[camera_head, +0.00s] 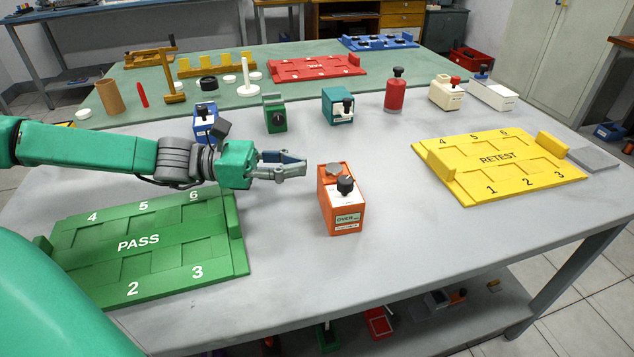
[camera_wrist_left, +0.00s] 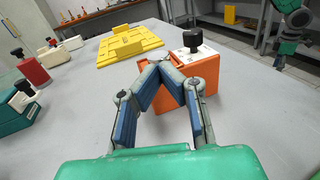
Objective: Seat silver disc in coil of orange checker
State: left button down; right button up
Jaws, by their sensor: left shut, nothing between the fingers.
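The orange checker (camera_head: 341,207) stands upright on the grey table, with a black knob and a white label on its front. A grey, silver-looking disc (camera_head: 333,170) sits at the back of its top, behind the knob; I cannot tell how deep it sits. My left gripper (camera_head: 304,168) is shut and empty, just left of the checker's top, pointing at it. A green and grey mechanical shape shows at that view's upper right, too unclear to read as a gripper.
The green PASS tray (camera_head: 137,268) lies at the left below my arm, and the yellow RETEST tray (camera_head: 520,188) at the right. The table in front is clear.

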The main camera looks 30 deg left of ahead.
aim_at(334, 171)
pick_arm(q)
jog(key=shift+w+d+f+b, duration=0.4)
jog(key=shift+w+b, duration=0.25)
jog(key=shift+b, duration=0.55)
jog(key=shift+w+d+r+b, duration=0.2)
jog(key=shift+d+b, duration=0.1)
jog(key=shift+d, duration=0.15)
jog(key=shift+d+r, duration=0.2)
jog(key=shift+d, duration=0.35)
jog(key=shift+a, duration=0.15)
